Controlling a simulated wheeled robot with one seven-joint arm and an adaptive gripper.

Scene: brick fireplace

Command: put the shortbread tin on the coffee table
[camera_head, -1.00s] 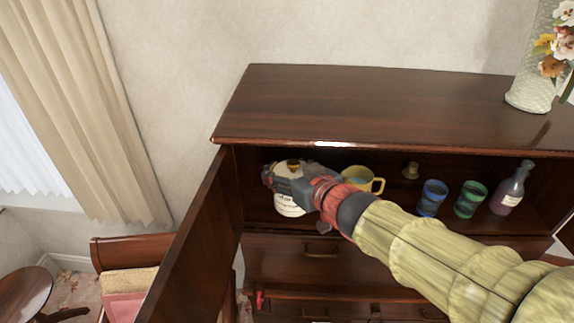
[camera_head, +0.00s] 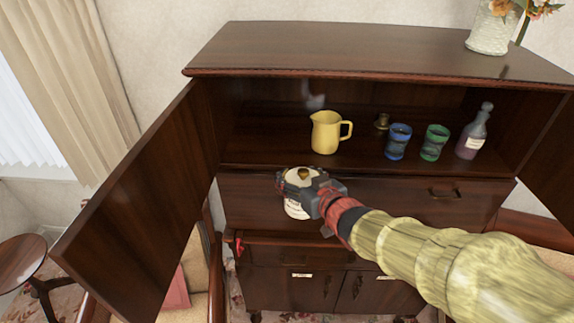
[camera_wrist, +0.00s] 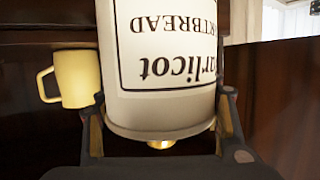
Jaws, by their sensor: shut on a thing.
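The shortbread tin (camera_head: 297,207) is a cream canister with dark lettering and a brass knob on its lid. My gripper (camera_head: 303,188) is shut on it and holds it in the air in front of the open cabinet, just below shelf height. In the wrist view the tin (camera_wrist: 165,75) sits between the two fingers, and its lettering, including "RTBREAD", appears upside down. No table clearly identifiable as the coffee table is in view; a small round dark wood table (camera_head: 22,262) stands at the lower left.
The cabinet shelf (camera_head: 270,150) holds a yellow jug (camera_head: 326,132), a blue glass (camera_head: 398,141), a green glass (camera_head: 434,142) and a bottle (camera_head: 472,133). The open left cabinet door (camera_head: 150,200) juts out beside the tin. A flower vase (camera_head: 492,28) stands on top.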

